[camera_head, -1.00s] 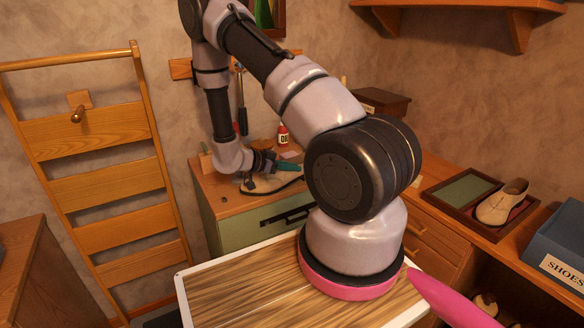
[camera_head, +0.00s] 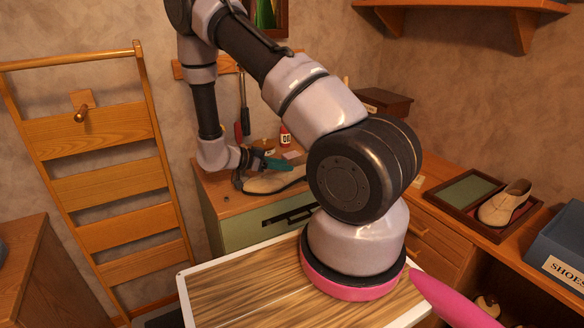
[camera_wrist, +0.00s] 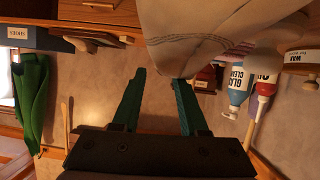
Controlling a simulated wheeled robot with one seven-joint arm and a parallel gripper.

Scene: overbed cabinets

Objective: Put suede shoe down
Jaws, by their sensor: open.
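A beige shoe with a dark edge, which I take for the suede shoe (camera_head: 275,181), rests on the wooden top of the green-drawer cabinet (camera_head: 228,203). In the wrist view the pale, stitched shoe (camera_wrist: 215,28) fills the top centre. My gripper (camera_head: 281,164) is just above the shoe in the head view. In the wrist view its two teal fingers (camera_wrist: 160,77) are apart with nothing between them. The shoe lies beyond the fingertips; whether the right fingertip touches it I cannot tell. Part of the shoe is hidden behind my arm in the head view.
Bottles (camera_wrist: 238,85) stand close to the shoe, at right in the wrist view. A red-and-white bottle (camera_head: 285,136) is behind it. Another beige shoe (camera_head: 503,203) lies in a framed tray (camera_head: 450,197) at right, beside a blue shoe box (camera_head: 560,245). A wooden rack (camera_head: 95,185) leans at left.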

